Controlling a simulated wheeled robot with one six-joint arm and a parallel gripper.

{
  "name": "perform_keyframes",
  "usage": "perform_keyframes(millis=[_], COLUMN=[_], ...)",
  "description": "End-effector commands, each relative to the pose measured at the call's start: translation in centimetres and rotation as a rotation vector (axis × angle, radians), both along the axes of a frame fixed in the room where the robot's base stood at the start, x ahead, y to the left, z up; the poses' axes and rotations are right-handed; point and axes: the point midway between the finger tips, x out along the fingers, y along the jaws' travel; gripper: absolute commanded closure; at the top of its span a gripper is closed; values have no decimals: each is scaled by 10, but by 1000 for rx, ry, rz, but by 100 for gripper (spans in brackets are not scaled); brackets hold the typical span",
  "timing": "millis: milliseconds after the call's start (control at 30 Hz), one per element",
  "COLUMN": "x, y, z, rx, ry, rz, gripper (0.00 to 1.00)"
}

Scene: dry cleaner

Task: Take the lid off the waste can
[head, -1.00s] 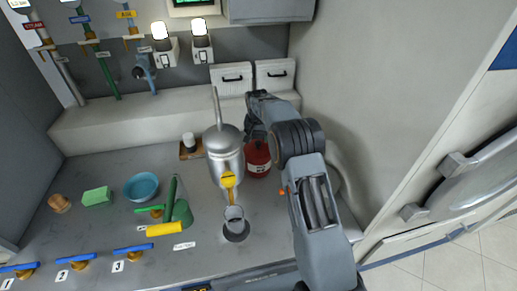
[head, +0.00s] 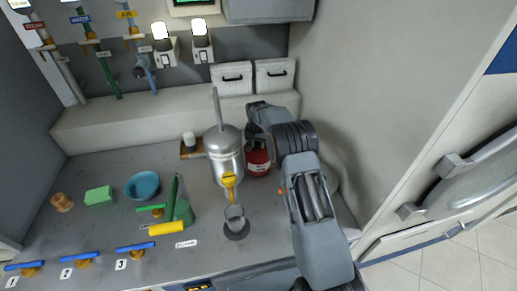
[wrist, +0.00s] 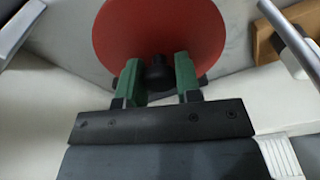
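The waste can (head: 258,161) is a small red can with a pale label. It stands on the worktop, right of a silver tank, partly behind my arm.
The silver tank (head: 225,155) with an upright pipe and yellow valve stands close left of the can. Below it is a grey cup (head: 235,219). A blue bowl (head: 142,185), green sponge (head: 100,196) and green bottle (head: 182,209) stand further left. A wall rises at the right.

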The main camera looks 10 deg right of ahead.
Motion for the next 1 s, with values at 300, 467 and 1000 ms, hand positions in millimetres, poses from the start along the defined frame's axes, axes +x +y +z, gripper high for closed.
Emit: perform_keyframes(millis=[300, 467, 1000], x=[0, 0, 1], y=[0, 0, 0], z=[0, 1, 71], rx=[0, 0, 0], ry=[-1, -1, -4], rz=[0, 0, 0], gripper=[93, 93, 93])
